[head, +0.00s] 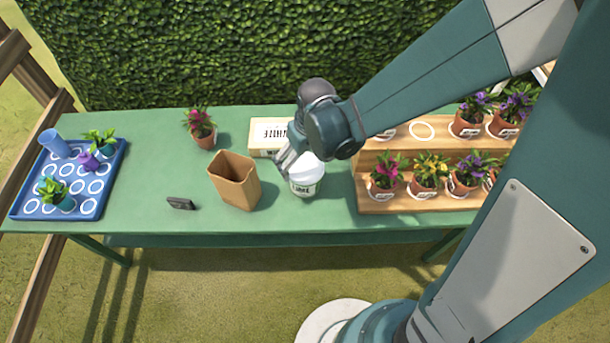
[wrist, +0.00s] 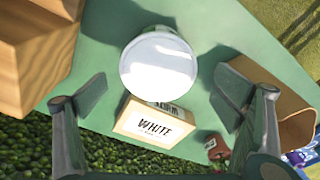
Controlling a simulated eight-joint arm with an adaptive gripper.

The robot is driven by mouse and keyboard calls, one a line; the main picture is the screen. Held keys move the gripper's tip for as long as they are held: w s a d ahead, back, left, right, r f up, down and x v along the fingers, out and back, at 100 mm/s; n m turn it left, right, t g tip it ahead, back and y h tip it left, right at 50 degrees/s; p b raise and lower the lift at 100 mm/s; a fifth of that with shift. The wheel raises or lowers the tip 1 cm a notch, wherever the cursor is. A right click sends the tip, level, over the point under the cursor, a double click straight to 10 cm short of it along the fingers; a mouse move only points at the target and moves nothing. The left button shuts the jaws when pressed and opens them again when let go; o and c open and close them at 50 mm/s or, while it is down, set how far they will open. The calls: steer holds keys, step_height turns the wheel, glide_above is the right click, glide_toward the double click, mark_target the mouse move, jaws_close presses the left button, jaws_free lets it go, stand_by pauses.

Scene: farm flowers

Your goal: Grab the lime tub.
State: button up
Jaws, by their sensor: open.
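The lime tub (head: 306,182) is a white round tub with a green-and-white label, upright on the green table left of the wooden plant stand. In the wrist view its pale round lid (wrist: 158,66) faces me. My gripper (head: 293,158) is beside and above the tub in the head view and partly covers its top. In the wrist view my gripper (wrist: 161,92) is open, with one finger to each side of the lid and visible gaps to both. Nothing is held.
A box marked WHITE (head: 266,137) lies behind the tub. A brown paper bag (head: 235,183) stands to its left. The wooden stand (head: 398,206) with potted flowers is close on the right. A small dark object (head: 181,203) and a blue tray (head: 30,206) are farther left.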

mark_target(305, 167)
steer(key=shift+f, duration=0.15)
steer(key=shift+w+f+b, duration=0.2)
steer(key=shift+f+b, duration=0.1)
steer(key=shift+f, duration=0.9)
steer(key=shift+w+f+b, duration=0.2)
steer(key=shift+f+b, duration=0.1)
steer(key=shift+f, duration=0.9)
steer(key=shift+c, duration=0.7)
steer(key=c, duration=1.5)
steer(key=shift+a+r, duration=0.1)
steer(key=shift+c, duration=0.2)
steer(key=shift+r+p, duration=1)
steer(key=shift+r, duration=3.9)
